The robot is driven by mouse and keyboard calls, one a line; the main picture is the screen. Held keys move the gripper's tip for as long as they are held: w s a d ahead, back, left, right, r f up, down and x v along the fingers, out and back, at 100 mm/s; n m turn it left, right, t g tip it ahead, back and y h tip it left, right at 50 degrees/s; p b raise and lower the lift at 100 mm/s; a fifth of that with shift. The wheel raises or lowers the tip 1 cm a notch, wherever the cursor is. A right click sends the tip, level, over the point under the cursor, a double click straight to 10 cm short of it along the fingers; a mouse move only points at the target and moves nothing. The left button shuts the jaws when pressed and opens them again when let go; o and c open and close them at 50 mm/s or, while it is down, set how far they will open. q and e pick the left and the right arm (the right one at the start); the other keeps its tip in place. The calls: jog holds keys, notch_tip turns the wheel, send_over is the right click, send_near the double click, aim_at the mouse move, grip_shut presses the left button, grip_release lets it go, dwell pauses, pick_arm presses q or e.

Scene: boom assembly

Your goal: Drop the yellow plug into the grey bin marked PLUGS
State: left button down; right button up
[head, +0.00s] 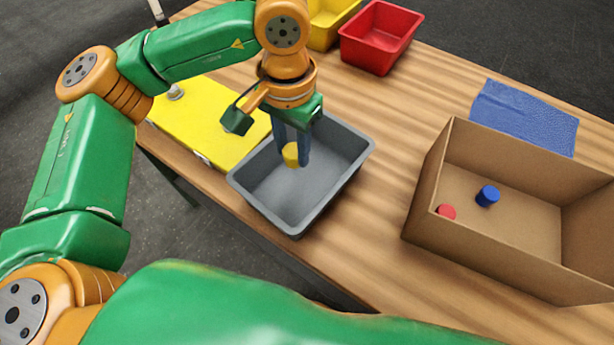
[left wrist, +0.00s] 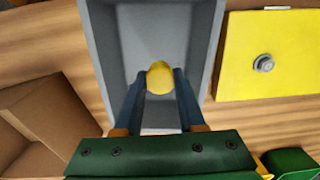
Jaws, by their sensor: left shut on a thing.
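The yellow plug (head: 291,155) is held between the fingertips of my left gripper (head: 292,150), over the grey bin. The left wrist view shows the plug (left wrist: 160,77) pinched between the two fingers (left wrist: 160,88). The grey bin (head: 339,197) stands on the wooden table, open at the top, with its grey wall also showing in the left wrist view (left wrist: 103,50). The gripper points down into the bin's opening; its exact height above the floor is hard to tell. No PLUGS marking is readable. My right gripper is not in view.
A cardboard box (head: 425,213) at the right holds a blue plug (head: 488,196) and a red plug (head: 446,211). A yellow panel (head: 207,125) lies left of the grey bin. A red bin (head: 381,37), a yellow bin (head: 329,22) and a blue cloth (head: 524,117) lie farther back.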

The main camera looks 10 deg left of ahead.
pick_arm(q)
jog(key=shift+w+a+f, duration=0.1)
jog(key=shift+f, duration=0.3)
jog(key=shift+c, duration=2.1)
grip_release()
jog(key=shift+r, duration=0.15)
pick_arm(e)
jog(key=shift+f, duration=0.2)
pick_arm(q)
jog(key=shift+r, duration=0.35)
notch_tip(320, 180, up, 6)
jog(key=shift+r, duration=0.2)
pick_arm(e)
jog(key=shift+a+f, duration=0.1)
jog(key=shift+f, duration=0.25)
